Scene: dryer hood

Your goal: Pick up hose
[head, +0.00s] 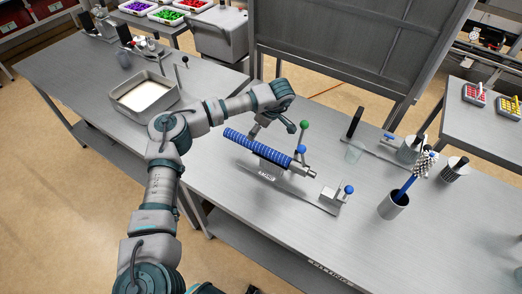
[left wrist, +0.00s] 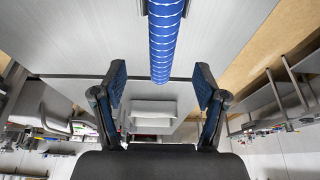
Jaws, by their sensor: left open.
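The blue ribbed hose (head: 256,146) lies slanted on a metal fixture (head: 305,193) on the table, its right end at a metal fitting (head: 308,172). My left gripper (head: 272,127) is just behind the hose in the head view, jaws spread. In the left wrist view the hose (left wrist: 166,38) comes down from the top edge, and its lower end shows between the two open fingers of my left gripper (left wrist: 160,78), with a gap on each side. Nothing is held. My right gripper is in neither view.
A green-knobbed lever (head: 304,125) and a blue-knobbed block (head: 346,191) stand by the fixture. A cup with a blue-handled brush (head: 394,205) is to the right. A tray (head: 145,94) sits on the left table. The front right tabletop is clear.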

